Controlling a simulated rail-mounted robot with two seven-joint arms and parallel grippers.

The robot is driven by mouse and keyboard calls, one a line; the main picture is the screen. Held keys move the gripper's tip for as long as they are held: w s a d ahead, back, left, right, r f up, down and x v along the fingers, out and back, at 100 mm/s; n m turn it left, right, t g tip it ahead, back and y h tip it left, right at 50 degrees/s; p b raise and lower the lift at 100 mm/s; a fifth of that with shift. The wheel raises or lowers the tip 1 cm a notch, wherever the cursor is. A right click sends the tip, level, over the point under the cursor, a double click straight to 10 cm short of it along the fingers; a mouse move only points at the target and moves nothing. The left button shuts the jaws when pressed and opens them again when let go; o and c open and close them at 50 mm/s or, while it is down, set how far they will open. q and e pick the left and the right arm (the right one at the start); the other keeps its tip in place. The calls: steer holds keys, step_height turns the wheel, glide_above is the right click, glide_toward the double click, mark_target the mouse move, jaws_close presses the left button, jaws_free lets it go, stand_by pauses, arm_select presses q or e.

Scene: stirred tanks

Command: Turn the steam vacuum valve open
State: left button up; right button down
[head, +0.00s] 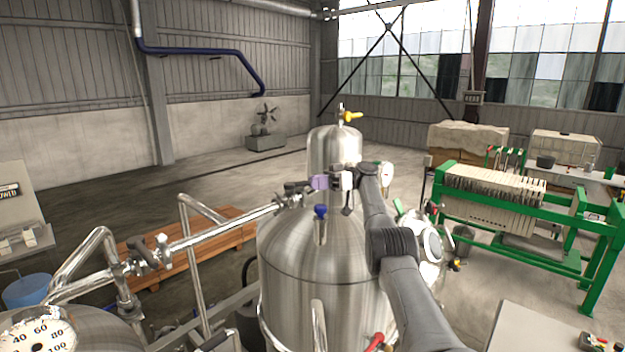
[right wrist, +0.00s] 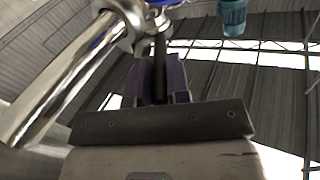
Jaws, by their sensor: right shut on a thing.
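My right gripper (head: 314,183) has purple fingers and is at the top of the steel tank (head: 320,250), at the end of a steel pipe (head: 215,231). A valve (head: 290,194) sits on the pipe there, just left of the fingers. In the right wrist view, the purple fingers (right wrist: 160,82) are shut on a dark valve handle (right wrist: 160,50), whose upper part rises towards the steel fittings. No label shows which valve this is. My left gripper is not in view.
A blue-handled valve (head: 320,212) stands close below the right gripper. A yellow-handled valve (head: 351,116) tops the narrower tank (head: 334,146) behind. A gauge (head: 386,174) is right of my wrist. A red-handled valve (head: 375,342) is low in front.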

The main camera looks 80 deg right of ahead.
stand_by(0.3)
steer(key=c, duration=1.3)
jaws_free()
steer(key=shift+o, duration=1)
steer(key=shift+r, duration=0.1)
